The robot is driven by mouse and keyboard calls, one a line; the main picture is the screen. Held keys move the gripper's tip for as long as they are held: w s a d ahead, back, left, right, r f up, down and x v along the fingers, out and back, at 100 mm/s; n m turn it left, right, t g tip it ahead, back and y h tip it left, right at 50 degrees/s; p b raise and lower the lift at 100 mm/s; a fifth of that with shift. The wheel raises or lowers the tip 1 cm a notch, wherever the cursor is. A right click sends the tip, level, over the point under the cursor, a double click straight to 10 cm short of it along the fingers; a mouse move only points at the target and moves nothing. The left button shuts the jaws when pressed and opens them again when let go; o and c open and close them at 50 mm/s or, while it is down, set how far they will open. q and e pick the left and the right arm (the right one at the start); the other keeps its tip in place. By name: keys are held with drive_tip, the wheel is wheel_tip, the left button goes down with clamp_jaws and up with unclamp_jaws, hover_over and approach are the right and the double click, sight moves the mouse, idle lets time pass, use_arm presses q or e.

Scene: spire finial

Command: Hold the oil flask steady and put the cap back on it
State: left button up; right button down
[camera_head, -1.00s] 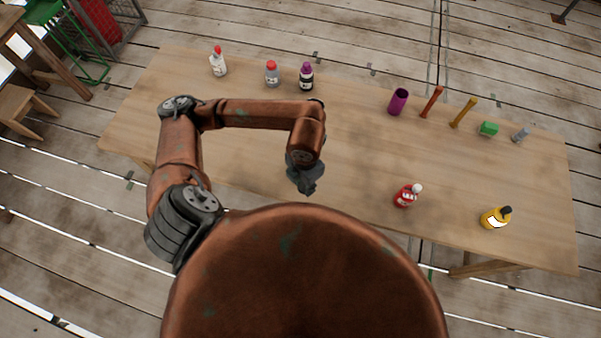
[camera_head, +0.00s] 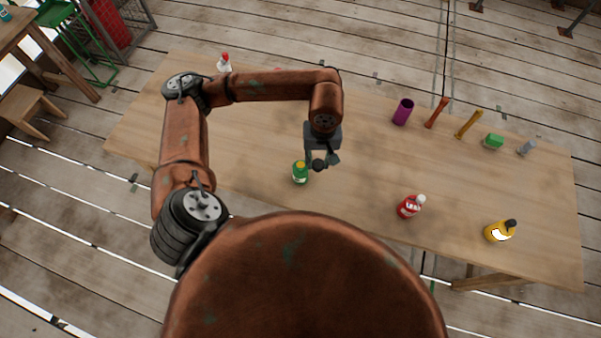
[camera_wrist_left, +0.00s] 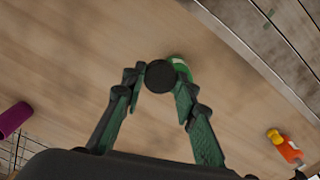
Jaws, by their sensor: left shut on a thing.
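A small green flask (camera_head: 300,175) with a yellow top stands upright near the front edge of the table. My left gripper (camera_head: 321,162) is just to its right, with its fingers shut on a round black cap (camera_head: 319,165). In the left wrist view the cap (camera_wrist_left: 160,76) sits between the fingertips (camera_wrist_left: 158,88). The green flask (camera_wrist_left: 181,66) shows behind the cap there, partly hidden by it and a finger. The cap is apart from the flask's top in the head view. My right gripper is not in view.
A red bottle (camera_head: 410,208) and a yellow bottle (camera_head: 497,232) stand along the front right of the table (camera_head: 240,150). A purple cup (camera_head: 403,112), two sticks, a green block (camera_head: 493,141) and a grey item (camera_head: 527,148) are at the back right. A white bottle (camera_head: 224,66) stands behind my arm.

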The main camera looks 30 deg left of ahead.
use_arm(q)
drive_tip(key=m, duration=0.2)
drive_tip(key=w+r+m, duration=0.1)
drive_tip(key=m, duration=0.1)
drive_tip(key=w+m, duration=0.1)
drive_tip(key=m, duration=0.2)
drive_tip(key=shift+w+a+r, duration=0.15)
drive_tip(key=shift+a+r, duration=0.1)
drive_tip(key=shift+r, duration=0.15)
